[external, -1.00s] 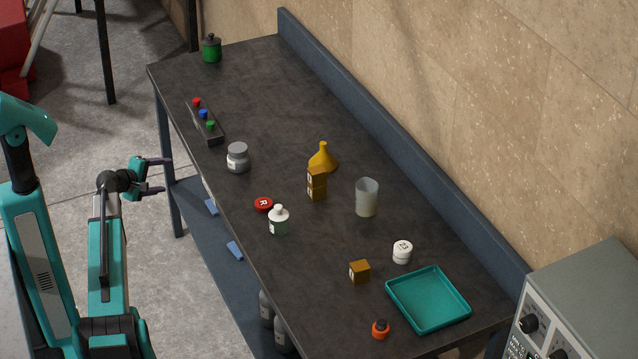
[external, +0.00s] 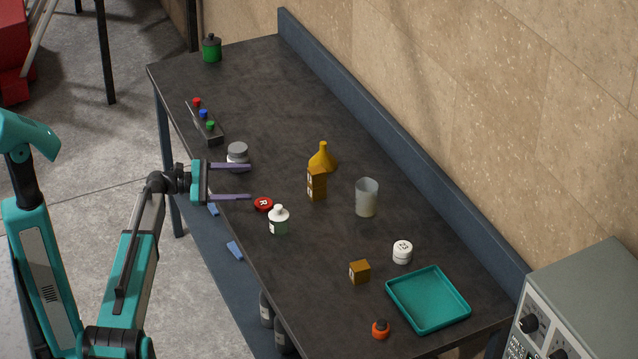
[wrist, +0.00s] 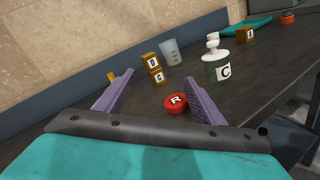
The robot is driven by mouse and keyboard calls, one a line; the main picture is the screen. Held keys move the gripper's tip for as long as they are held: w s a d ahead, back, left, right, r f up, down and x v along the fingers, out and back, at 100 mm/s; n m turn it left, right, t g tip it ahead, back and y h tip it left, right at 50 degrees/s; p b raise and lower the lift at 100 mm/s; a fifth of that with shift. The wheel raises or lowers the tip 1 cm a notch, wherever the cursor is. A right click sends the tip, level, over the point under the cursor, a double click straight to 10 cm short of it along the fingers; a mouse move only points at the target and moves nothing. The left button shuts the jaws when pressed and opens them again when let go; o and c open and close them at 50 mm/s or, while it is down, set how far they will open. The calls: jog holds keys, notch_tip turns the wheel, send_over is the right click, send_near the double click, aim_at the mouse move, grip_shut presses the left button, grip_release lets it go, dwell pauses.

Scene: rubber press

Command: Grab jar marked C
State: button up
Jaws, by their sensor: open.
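The jar marked C (external: 279,224) is a small bottle with a white top and greenish lower part, upright near the bench's front edge. In the wrist view the jar (wrist: 217,70) shows its white C label, beyond and to the right of the right finger. My gripper (external: 250,182) is open and empty, over the front edge of the bench, up and left of the jar in the external view. Its two purple fingers (wrist: 159,78) show in the wrist view, apart from the jar.
A red lid marked R (external: 263,204) lies close beside the jar. A grey jar (external: 237,149) is partly behind a finger. Stacked brown blocks (external: 317,186), a yellow funnel (external: 322,157), a beaker (external: 367,198) and a teal tray (external: 428,300) stand farther right.

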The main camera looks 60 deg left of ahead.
aim_at(287, 221)
jog(key=d+f+g+h, duration=0.1)
jog(key=d, duration=0.1)
jog(key=d+f+n+g+h+p, duration=0.1)
jog(key=d+h, duration=0.1)
jog(key=d, duration=0.1)
jog(key=s+d+f+g+h, duration=0.1)
jog(key=d+h, duration=0.1)
jog(key=d, duration=0.1)
jog(key=shift+s+d+f+p, duration=0.1)
jog(key=shift+f+p, duration=0.15)
jog(key=shift+p, duration=0.15)
jog(key=shift+s+d+f+n+g+h, duration=0.15)
jog(key=shift+d+f+n+g+h, duration=0.15)
jog(key=shift+h, duration=0.1)
jog(key=shift+r, duration=0.1)
jog(key=p+x, duration=0.1)
jog(key=x, duration=0.6)
jog(key=shift+w+d, duration=0.25)
jog(key=shift+w, duration=0.05)
jog(key=shift+w+d, duration=0.25)
jog(key=shift+w, duration=0.1)
jog(key=shift+p+x, duration=0.95)
jog(key=shift+x, duration=1.65)
jog(key=shift+a, duration=0.1)
jog(key=shift+c, duration=0.3)
jog(key=c, duration=1.5)
